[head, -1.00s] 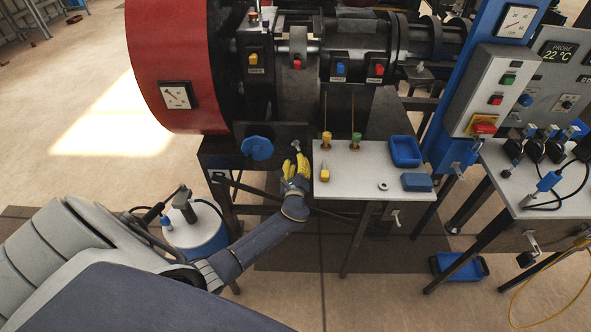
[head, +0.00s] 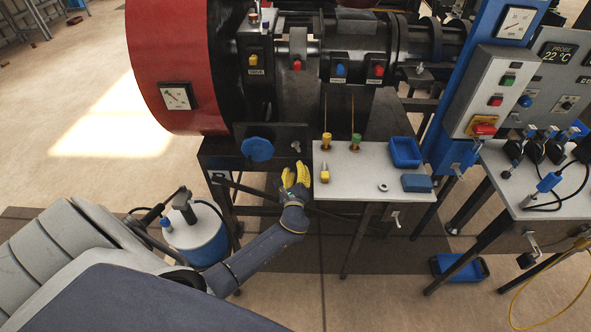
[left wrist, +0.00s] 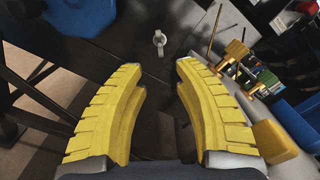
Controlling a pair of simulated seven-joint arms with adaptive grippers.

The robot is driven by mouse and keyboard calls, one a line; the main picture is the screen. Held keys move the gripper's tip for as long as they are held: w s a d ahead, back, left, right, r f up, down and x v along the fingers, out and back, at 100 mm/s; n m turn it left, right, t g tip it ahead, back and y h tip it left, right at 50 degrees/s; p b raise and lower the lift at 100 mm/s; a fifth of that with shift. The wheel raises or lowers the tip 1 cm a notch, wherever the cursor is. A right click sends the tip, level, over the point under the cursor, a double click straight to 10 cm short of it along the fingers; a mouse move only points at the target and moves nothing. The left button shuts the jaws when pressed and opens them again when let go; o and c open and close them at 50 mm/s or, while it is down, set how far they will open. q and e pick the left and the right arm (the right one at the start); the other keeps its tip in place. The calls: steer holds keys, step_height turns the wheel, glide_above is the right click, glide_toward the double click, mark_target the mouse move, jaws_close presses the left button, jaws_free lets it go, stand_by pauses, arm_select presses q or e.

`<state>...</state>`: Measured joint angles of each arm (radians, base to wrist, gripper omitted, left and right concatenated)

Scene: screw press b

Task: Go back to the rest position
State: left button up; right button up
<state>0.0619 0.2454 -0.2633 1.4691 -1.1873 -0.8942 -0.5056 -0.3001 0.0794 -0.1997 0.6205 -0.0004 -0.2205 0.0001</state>
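My left gripper (head: 295,174) has yellow fingers and sits just left of the small grey table, in front of the machine's dark lower panel. In the left wrist view the two yellow fingers (left wrist: 160,95) stand wide apart with nothing between them. A small grey metal bolt or knob (left wrist: 160,43) on the dark panel lies beyond the fingertips, apart from them; it also shows in the head view (head: 296,146). My right gripper is not in either view.
The small grey table (head: 343,186) holds yellow and green pieces, a metal ring (head: 383,188), a blue tray (head: 405,152) and a blue block (head: 417,183). A blue knob (head: 257,149) projects from the panel. A blue-and-white canister (head: 197,240) stands on the floor near my left arm.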

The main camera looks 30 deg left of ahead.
arm_select(q)
steer(key=shift+f, duration=0.1)
steer(key=s+d+f+n+g+h, duration=0.1)
steer(key=s+f+n+g+h, duration=0.15)
steer(key=s+f, duration=0.6)
steer(key=s+d+f+n+g+h, duration=0.1)
steer(key=s+d+f+n+g, duration=0.2)
steer(key=f, duration=1)
steer(key=s+f+n+g+h, duration=0.1)
steer(key=s+f+g+h, duration=0.1)
steer(key=s+f, duration=0.75)
steer(key=s+d+f+n+g+h, duration=0.1)
steer(key=s+f, duration=0.5)
steer(key=s, duration=0.6)
steer(key=s+d+f+n+g+h, duration=0.1)
steer(key=s+d+f+n+g, duration=0.2)
steer(key=s, duration=0.9)
steer(key=s+d+f+n+g+h, duration=0.1)
steer(key=s+d+f+n+g, duration=0.1)
steer(key=s+d+f+n, duration=0.2)
steer(key=s+f+n, duration=0.3)
steer(key=s+f, duration=0.2)
steer(key=s, duration=0.3)
steer(key=shift+d+f, duration=0.25)
steer(key=shift+f, duration=0.05)
steer(key=shift+h, duration=0.25)
